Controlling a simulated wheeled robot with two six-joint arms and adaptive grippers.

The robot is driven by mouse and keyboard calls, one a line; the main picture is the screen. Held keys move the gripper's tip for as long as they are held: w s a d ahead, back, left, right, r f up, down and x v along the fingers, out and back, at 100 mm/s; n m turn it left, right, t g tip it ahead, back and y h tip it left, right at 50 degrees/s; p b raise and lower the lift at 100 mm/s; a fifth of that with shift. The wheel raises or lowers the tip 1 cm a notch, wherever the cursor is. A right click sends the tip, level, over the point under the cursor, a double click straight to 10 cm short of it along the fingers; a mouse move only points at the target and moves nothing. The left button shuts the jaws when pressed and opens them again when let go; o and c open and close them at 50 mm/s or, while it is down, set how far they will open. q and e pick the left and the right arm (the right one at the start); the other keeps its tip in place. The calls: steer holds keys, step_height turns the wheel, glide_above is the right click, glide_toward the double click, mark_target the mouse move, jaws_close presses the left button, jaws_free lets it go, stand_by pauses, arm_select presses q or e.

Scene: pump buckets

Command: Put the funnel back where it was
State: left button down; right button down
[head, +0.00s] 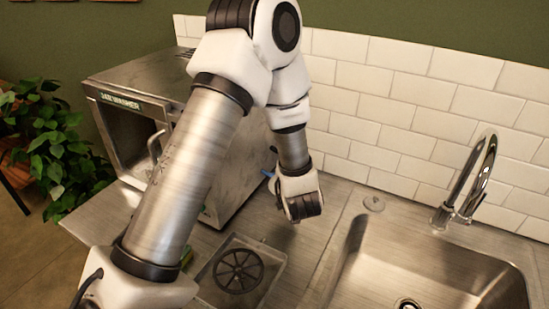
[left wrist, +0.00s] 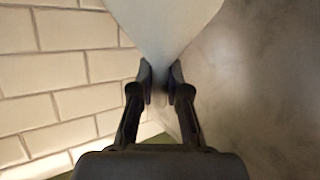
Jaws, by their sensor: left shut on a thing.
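In the left wrist view, a pale, cone-shaped funnel (left wrist: 165,22) fills the top middle, its narrow end toward me. My left gripper (left wrist: 160,80) is shut on this narrow end. White wall tiles show to the left of it and a grey, blurred surface to the right. In the head view my left arm reaches over the counter and bends down beside the metal washer (head: 235,165). My right gripper is in neither view.
A sink (head: 430,262) with a tall curved faucet (head: 472,180) is at the right. A small round fitting (head: 374,203) sits on the counter. A recessed tray (head: 275,266) with a black round grate (head: 238,271) lies in front. The tiled wall (head: 400,90) closes off the back.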

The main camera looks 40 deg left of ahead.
arm_select(q)
steer(key=f, duration=0.4)
steer(key=f+p, duration=0.1)
steer(key=f, duration=0.4)
steer(key=shift+w+d+f, duration=0.2)
steer(key=shift+f, duration=0.05)
steer(key=shift+w+d, duration=0.1)
steer(key=shift+d, duration=0.05)
steer(key=shift+f, duration=0.15)
steer(key=c, duration=1.2)
jaws_free()
steer(key=shift+o, duration=0.2)
steer(key=shift+d+r, duration=0.15)
steer(key=shift+r, duration=0.1)
steer(key=b+v, duration=0.2)
steer(key=v, duration=0.9)
steer(key=shift+s+d, duration=0.2)
steer(key=shift+s, duration=0.2)
